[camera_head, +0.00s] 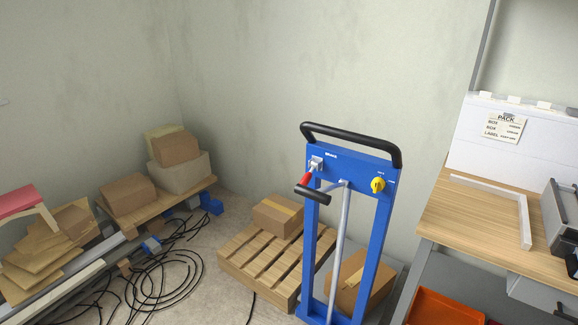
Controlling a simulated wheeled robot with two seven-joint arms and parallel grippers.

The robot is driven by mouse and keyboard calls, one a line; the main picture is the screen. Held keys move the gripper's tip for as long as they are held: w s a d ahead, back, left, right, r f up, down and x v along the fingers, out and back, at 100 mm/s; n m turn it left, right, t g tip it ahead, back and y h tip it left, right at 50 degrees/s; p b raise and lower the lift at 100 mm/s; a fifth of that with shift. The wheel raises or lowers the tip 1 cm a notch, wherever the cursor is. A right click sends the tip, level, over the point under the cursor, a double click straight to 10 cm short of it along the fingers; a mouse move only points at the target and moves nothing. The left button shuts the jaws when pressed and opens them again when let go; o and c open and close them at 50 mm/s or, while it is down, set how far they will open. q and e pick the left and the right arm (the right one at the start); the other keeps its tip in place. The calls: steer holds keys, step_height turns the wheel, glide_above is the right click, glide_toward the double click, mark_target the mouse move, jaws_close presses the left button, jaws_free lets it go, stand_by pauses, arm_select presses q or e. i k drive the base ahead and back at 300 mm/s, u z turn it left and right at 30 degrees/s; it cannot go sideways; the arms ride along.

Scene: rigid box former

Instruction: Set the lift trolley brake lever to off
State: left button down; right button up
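The blue lift trolley (345,177) stands upright in the middle right, with a black push handle (350,137) across its top. The brake lever (306,179) has a red grip and sits on a pale mount at the left of the blue panel, near a small white label. The lever slants down and to the left. A yellow knob (378,185) is at the right of the panel. A second black-gripped handle (312,195) sticks out below the lever. The label's fine text is too small to read surely. Neither of my grippers is in view.
A wooden pallet (262,262) with a cardboard box (278,216) is left of the trolley. Black cables (160,285) coil on the floor. A wooden workbench (475,225) stands close on the right, with an orange bin (445,308) below. Boxes and flattened cardboard lie at left.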

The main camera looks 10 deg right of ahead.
mark_target(307, 178)
steer(key=u, duration=0.3)
steer(key=i, duration=1.05)
steer(key=z, duration=0.3)
